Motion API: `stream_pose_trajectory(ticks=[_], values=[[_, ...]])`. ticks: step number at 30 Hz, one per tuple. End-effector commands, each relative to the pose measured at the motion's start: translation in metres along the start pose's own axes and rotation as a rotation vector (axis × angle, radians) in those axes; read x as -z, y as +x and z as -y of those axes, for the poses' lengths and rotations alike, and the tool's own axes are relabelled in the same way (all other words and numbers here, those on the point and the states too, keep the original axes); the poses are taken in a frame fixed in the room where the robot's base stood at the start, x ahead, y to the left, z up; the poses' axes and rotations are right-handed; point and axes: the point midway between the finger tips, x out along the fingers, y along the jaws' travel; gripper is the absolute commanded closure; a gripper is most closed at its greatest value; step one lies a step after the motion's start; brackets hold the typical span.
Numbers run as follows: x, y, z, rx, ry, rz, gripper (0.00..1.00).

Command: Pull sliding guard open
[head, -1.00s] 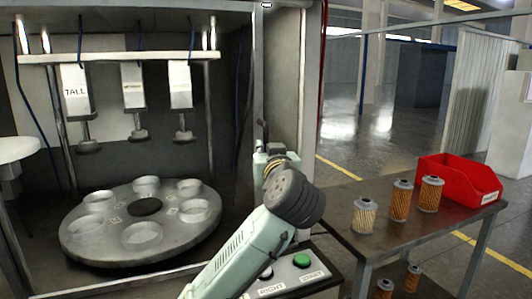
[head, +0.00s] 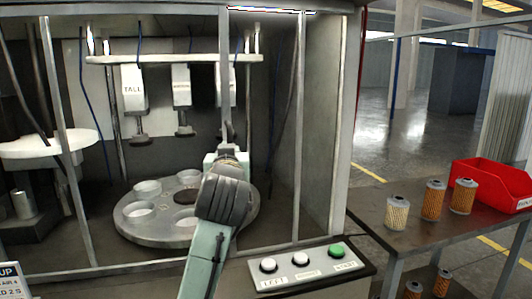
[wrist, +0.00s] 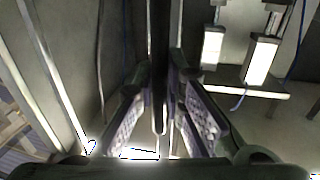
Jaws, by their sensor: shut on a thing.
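The sliding guard shows as a slim grey upright bar (head: 225,60) across the front of the machine cabinet. It stands left of the cabinet's right front post, with an open gap between them. My gripper (head: 228,132) is at the lower part of this bar, mostly hidden behind my wrist in the head view. In the wrist view, both fingers of my gripper (wrist: 161,85) are closed around the dark upright bar (wrist: 160,35). The exact contact is hard to make out. Any clear pane of the guard cannot be made out.
Inside the cabinet is a round turntable (head: 180,239) with several cups, under hanging press heads such as the TALL one (head: 133,88). A button panel (head: 312,264) is at the front. On the right, a table (head: 365,205) bears filter cartridges (head: 434,200) and a red bin (head: 475,181).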

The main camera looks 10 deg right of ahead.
Motion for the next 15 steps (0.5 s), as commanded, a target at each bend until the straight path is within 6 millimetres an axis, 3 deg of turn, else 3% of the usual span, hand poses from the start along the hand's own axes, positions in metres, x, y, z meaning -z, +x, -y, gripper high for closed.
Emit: stream_pose_trajectory(ticks=[1,15], values=[[-0.002,-0.004,0.021,0.004,-0.005,0.004,1.0],[0.0,-0.037,0.186,0.005,-0.003,0.004,1.0]])
